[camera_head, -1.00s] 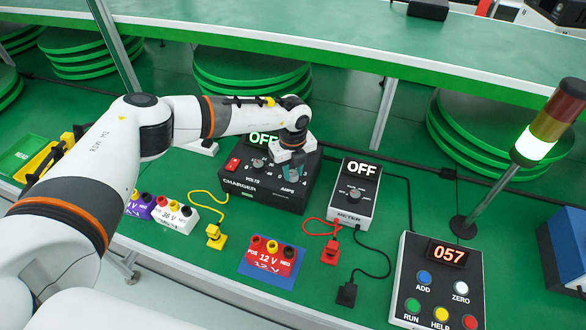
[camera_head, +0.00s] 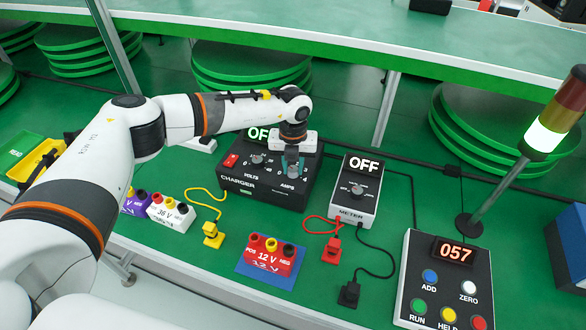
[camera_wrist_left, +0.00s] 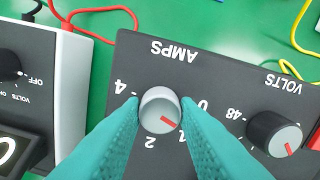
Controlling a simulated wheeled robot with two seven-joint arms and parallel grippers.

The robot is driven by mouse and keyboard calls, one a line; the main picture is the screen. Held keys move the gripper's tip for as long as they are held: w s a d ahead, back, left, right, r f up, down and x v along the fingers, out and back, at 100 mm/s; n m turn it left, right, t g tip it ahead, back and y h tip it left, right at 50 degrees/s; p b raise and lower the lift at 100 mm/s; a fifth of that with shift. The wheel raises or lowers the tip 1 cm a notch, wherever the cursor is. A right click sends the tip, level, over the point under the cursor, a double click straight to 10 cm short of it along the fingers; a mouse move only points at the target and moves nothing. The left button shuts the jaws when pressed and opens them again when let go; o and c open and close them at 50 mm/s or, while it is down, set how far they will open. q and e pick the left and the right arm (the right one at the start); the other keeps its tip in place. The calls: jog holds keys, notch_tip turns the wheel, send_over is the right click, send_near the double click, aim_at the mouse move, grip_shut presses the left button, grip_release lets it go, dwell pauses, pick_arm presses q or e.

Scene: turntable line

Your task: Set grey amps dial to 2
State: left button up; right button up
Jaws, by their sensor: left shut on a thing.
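The black charger box (camera_head: 235,185) stands on the green table, its display reading what looks like OFF, partly hidden by my arm. My left gripper (camera_head: 292,168) is over its AMPS side. In the left wrist view, my teal fingers (camera_wrist_left: 161,128) are shut on the grey amps dial (camera_wrist_left: 158,104), one on each side. The dial's red mark points down and right in that view, to the side of the 2 toward the partly covered 1. The 4 and 0 also show. In the head view the fingers hide the dial. My right gripper is out of view.
The black volts dial (camera_wrist_left: 274,133) sits close beside the amps dial. The meter (camera_head: 352,200), reading OFF, stands to the right. A red 12 V block (camera_head: 268,258), a yellow plug (camera_head: 213,236) and a counter box (camera_head: 440,285) reading 057 are nearer the front.

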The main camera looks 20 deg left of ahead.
aim_at(293, 169)
pick_arm(q)
jog(key=m+b, duration=0.2)
jog(key=m, duration=0.1)
jog(key=shift+f+m, duration=0.15)
jog(key=shift+m, duration=0.25)
jog(key=m+b, duration=0.2)
jog(key=m, duration=0.1)
jog(key=shift+m+b, duration=0.3)
jog(key=shift+b, duration=0.1)
jog(key=m+b, duration=0.2)
jog(key=m, duration=0.1)
jog(key=shift+m+b, duration=0.75)
jog(key=shift+m, duration=0.75)
jog(key=o, duration=1)
jog(key=shift+r, duration=0.3)
notch_tip(293, 169, up, 12)
jog(key=shift+f+b, duration=0.1)
jog(key=shift+b, duration=0.45)
